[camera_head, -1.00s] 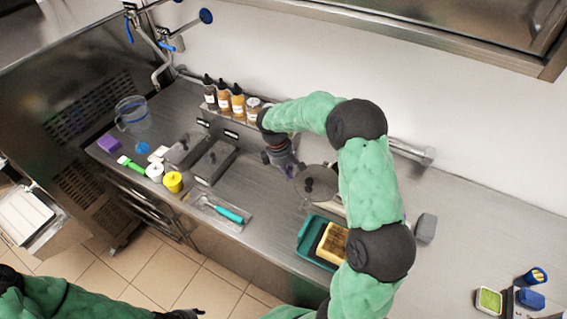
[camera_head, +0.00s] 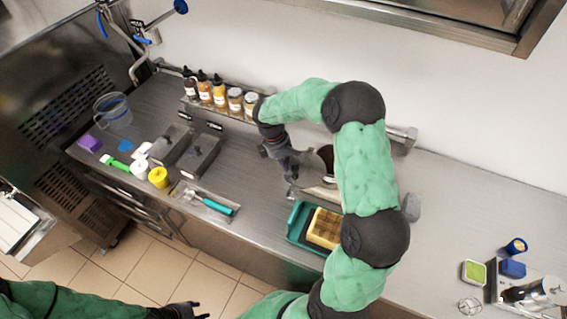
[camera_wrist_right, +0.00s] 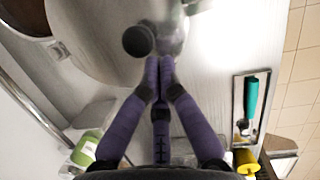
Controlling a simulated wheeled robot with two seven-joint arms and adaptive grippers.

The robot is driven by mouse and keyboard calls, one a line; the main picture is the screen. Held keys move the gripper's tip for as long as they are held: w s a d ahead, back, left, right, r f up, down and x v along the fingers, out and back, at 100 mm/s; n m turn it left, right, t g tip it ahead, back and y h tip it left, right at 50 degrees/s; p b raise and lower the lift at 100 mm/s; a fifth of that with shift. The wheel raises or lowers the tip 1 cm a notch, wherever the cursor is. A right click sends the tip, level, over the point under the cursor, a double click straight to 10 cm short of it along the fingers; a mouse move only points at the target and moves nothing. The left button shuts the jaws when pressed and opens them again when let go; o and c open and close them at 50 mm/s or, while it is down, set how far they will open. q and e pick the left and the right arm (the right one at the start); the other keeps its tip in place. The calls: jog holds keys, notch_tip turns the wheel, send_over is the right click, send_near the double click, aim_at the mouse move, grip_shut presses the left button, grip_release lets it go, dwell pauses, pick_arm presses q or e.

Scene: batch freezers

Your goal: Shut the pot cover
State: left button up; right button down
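The pot cover is a round steel lid with a black knob. It fills the upper part of the right wrist view (camera_wrist_right: 95,45). In the head view it shows as a thin, tilted, bright edge (camera_head: 320,191), partly behind my right arm. The pot's dark brown opening (camera_head: 326,155) is visible beyond it, so the cover stands off the mouth. My right gripper (camera_head: 292,176) is at the cover's left side. In the wrist view its purple fingers (camera_wrist_right: 159,72) converge, tips nearly together, beside the knob, with nothing visible between them. My left gripper (camera_head: 188,311) is low at the bottom edge, away from the counter; its opening is unclear.
A teal tray with a yellow sponge-like block (camera_head: 324,228) lies in front of the pot. A bottle rack (camera_head: 222,112) stands behind the gripper. Grey lidded bins (camera_head: 198,156) and a tray with a teal-handled tool (camera_head: 205,203) lie left.

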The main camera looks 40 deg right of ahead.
aim_at(318, 181)
jog(key=shift+s+d+n, duration=0.1)
jog(key=shift+s+n, duration=0.2)
jog(key=shift+s, duration=0.1)
jog(key=shift+s+d+n, duration=0.15)
jog(key=shift+s+n, duration=0.25)
jog(key=shift+s, duration=0.15)
jog(key=shift+s+d+n, duration=0.15)
jog(key=shift+s+n, duration=0.25)
jog(key=shift+s, duration=0.1)
jog(key=s+d+n+p, duration=0.1)
jog(key=s+n, duration=0.1)
jog(key=s+d+n+t+p, duration=0.1)
jog(key=s+d+n, duration=0.1)
jog(key=s+d+n+p, duration=0.1)
jog(key=s+d+n, duration=0.1)
jog(key=shift+s+r+t+h, duration=0.2)
jog(key=shift+s+t+h, duration=0.1)
jog(key=shift+t+h, duration=0.1)
jog(key=shift+s+d+f+n+t+p, duration=0.1)
jog(key=shift+s+d+n+t+p, duration=0.25)
jog(key=shift+d+n+p, duration=1.15)
jog(key=shift+s+d+n+t+p, duration=0.2)
jog(key=shift+s+d+n+p, duration=0.35)
jog(key=shift+d+n+p, duration=0.9)
jog(key=shift+s+d+f+n+t+p, duration=0.1)
jog(key=shift+s+d+n+t+p, duration=0.5)
jog(key=shift+d+p, duration=1.5)
jog(key=shift+w+n+g, duration=0.15)
jog(key=shift+n+g, duration=0.1)
jog(key=shift+g, duration=0.1)
